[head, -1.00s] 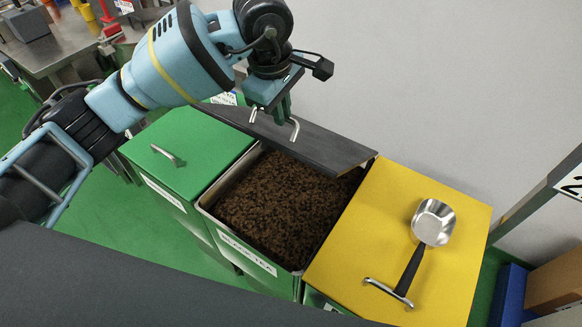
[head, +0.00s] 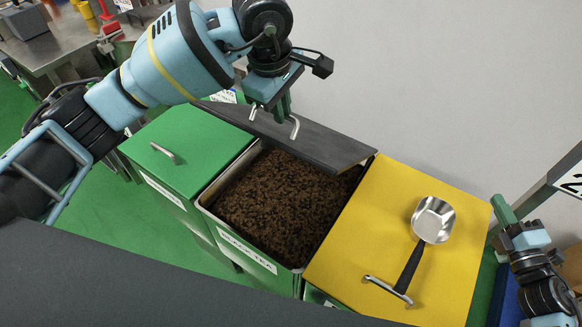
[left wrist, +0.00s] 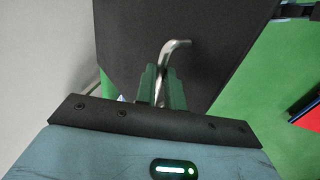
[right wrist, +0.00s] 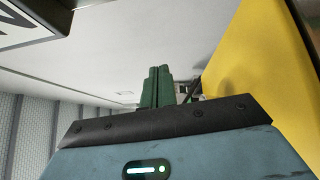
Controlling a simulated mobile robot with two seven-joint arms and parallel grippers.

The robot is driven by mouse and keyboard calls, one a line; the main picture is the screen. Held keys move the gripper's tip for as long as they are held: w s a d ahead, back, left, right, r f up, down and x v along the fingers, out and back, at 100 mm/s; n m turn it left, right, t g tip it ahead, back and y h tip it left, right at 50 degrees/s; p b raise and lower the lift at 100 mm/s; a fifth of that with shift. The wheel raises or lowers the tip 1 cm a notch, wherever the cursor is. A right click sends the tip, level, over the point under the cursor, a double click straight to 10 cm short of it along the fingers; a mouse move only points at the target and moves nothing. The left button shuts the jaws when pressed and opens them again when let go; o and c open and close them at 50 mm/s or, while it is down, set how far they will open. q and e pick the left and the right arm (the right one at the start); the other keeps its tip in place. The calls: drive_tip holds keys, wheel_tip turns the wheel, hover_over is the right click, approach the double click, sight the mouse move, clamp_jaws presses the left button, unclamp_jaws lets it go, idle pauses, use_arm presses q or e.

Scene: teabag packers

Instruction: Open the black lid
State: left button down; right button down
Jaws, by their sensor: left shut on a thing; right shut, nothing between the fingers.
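The black lid (head: 320,143) is tilted up at the back of the middle bin, which stands open and shows dark loose tea (head: 280,200). My left gripper (head: 280,108) is shut on the lid's metal handle (head: 294,127). In the left wrist view, the green fingers of my left gripper (left wrist: 161,86) close around the handle (left wrist: 174,46), with the lid (left wrist: 190,35) behind. My right gripper (head: 500,207) is at the right edge of the yellow lid, shut and empty. It also shows in the right wrist view (right wrist: 157,87).
A green lid (head: 185,140) covers the left bin. A yellow lid (head: 350,235) covers the right bin, with a metal scoop (head: 432,220) lying on it. A grey post (head: 545,190) with a sign stands at the right. A wall rises behind the bins.

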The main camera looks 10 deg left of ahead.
use_arm(q)
drive_tip(key=shift+w+f, duration=0.1)
drive_tip(key=shift+f, duration=0.35)
use_arm(e)
drive_tip(key=s+a+r+n+g+y, duration=0.1)
drive_tip(key=a+n+y, duration=0.1)
drive_tip(key=a, duration=0.4)
drive_tip(key=s+a+r+n+y, duration=0.1)
drive_tip(key=a+n+y, duration=0.1)
drive_tip(key=a+n, duration=0.2)
drive_tip(key=s+a+r+n+g+y, duration=0.1)
drive_tip(key=a+n+y, duration=0.1)
drive_tip(key=a, duration=0.5)
drive_tip(key=shift+s+a+r+n+g+y, duration=0.2)
drive_tip(key=shift+s+a+n+g+y, duration=0.1)
drive_tip(key=shift+s+a+n, duration=0.15)
drive_tip(key=s+a+r+n+g+y, duration=0.25)
drive_tip(key=s+a+n, duration=0.25)
drive_tip(key=s+a, duration=0.3)
drive_tip(key=s+a+r+n+g+y, duration=0.1)
drive_tip(key=s+a+n+g+y, duration=0.3)
drive_tip(key=a, duration=0.7)
drive_tip(key=w+a+r+t, duration=0.1)
drive_tip(key=w+a+r, duration=0.4)
drive_tip(key=w+a, duration=0.1)
drive_tip(key=shift+a+h, duration=0.45)
drive_tip(key=shift+a, duration=0.15)
